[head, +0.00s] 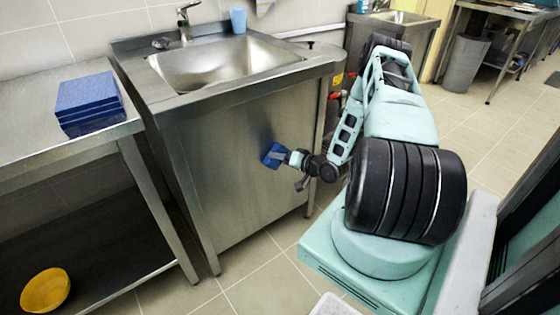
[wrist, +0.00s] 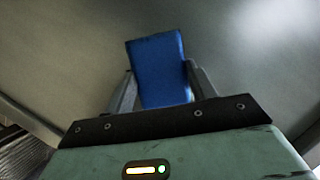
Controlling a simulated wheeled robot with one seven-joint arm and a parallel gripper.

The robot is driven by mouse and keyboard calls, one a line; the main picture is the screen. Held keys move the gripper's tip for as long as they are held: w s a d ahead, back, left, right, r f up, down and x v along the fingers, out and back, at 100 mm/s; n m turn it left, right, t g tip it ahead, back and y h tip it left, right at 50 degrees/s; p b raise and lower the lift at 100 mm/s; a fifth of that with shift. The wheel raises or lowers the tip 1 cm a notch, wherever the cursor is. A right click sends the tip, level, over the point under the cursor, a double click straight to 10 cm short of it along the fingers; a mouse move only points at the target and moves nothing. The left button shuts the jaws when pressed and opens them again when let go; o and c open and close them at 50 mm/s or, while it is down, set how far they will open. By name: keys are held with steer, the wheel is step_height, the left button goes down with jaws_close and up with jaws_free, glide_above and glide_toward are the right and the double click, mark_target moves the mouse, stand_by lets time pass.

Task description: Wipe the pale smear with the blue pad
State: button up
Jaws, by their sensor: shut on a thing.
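The blue pad (head: 272,155) is held in my gripper (head: 285,156), in front of the steel front panel of the sink unit. In the wrist view the pad (wrist: 160,68) stands between the two fingers of my gripper (wrist: 163,88), which are shut on it. The pad is at or very close to the panel; I cannot tell for certain whether it touches. I cannot make out the pale smear in either view; a bright patch on the panel in the wrist view looks like glare.
The sink unit's front panel (head: 225,195) is broad and flat. A steel table (head: 40,150) stands at the left with a stack of blue pads or boxes (head: 88,95) on it. A yellow bowl (head: 45,291) sits on its lower shelf. A blue cup (head: 238,20) stands behind the basin.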

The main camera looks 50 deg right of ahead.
steer(key=shift+s+d, duration=0.2)
steer(key=shift+d, duration=0.55)
steer(key=shift+s+d, duration=0.15)
steer(key=shift+d, duration=0.55)
steer(key=shift+w, duration=0.1)
steer(key=shift+w+a+r, duration=0.1)
steer(key=shift+w+a, duration=0.15)
steer(key=shift+a, duration=0.4)
steer(key=shift+w+a+f, duration=0.1)
steer(key=shift+w+a, duration=0.1)
steer(key=shift+a, duration=0.45)
steer(key=shift+w+a+r, duration=0.1)
steer(key=shift+w+a, duration=0.15)
steer(key=shift+a, duration=0.4)
steer(key=s+a+p, duration=0.1)
steer(key=s, duration=0.5)
steer(key=shift+a+p, duration=0.15)
steer(key=shift+p, duration=0.2)
steer(key=shift+s, duration=0.1)
steer(key=shift+s+a, duration=0.2)
steer(key=shift+s, duration=0.5)
steer(key=shift+s+a, duration=0.15)
steer(key=shift+s, duration=0.55)
